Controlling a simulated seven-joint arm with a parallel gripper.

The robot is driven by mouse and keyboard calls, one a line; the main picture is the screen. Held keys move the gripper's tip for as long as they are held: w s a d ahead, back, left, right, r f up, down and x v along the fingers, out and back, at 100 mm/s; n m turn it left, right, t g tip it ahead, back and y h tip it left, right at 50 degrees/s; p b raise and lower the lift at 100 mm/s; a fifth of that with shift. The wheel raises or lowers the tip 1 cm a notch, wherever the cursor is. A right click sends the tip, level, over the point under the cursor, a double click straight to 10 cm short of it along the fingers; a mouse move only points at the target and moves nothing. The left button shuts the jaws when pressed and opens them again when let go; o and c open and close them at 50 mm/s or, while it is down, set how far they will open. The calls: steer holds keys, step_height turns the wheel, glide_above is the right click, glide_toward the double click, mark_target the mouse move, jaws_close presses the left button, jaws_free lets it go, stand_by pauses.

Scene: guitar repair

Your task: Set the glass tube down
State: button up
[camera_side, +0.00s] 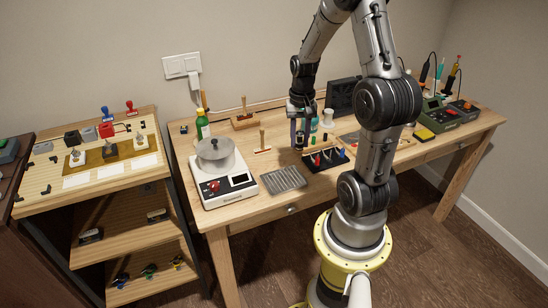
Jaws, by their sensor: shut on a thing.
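My gripper (299,140) points down low over the middle of the workbench (360,173), just behind and left of a dark rack (326,161). It is shut on a thin upright piece, which I take to be the glass tube. The tube is mostly hidden by the fingers and too small to make out clearly. I cannot tell whether its lower end touches the bench. A small teal bottle-like thing (314,125) shows just right of the fingers.
A grey ridged tray (284,180) lies in front. The rack holds red, blue and white pieces. A white cylinder (328,118) stands behind. Green soldering gear (437,113) stands at right.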

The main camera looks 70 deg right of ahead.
steer(key=a, duration=0.5)
steer(key=n, duration=0.1)
glide_above(270, 162)
steer(key=f, duration=0.8)
steer(key=shift+s+a+f, duration=0.15)
steer(key=shift+a+f, duration=0.05)
steer(key=shift+f, duration=0.1)
steer(key=shift+d+f, duration=0.15)
steer(key=shift+f, duration=1.6)
steer(key=shift+f, duration=0.1)
steer(key=o, duration=1)
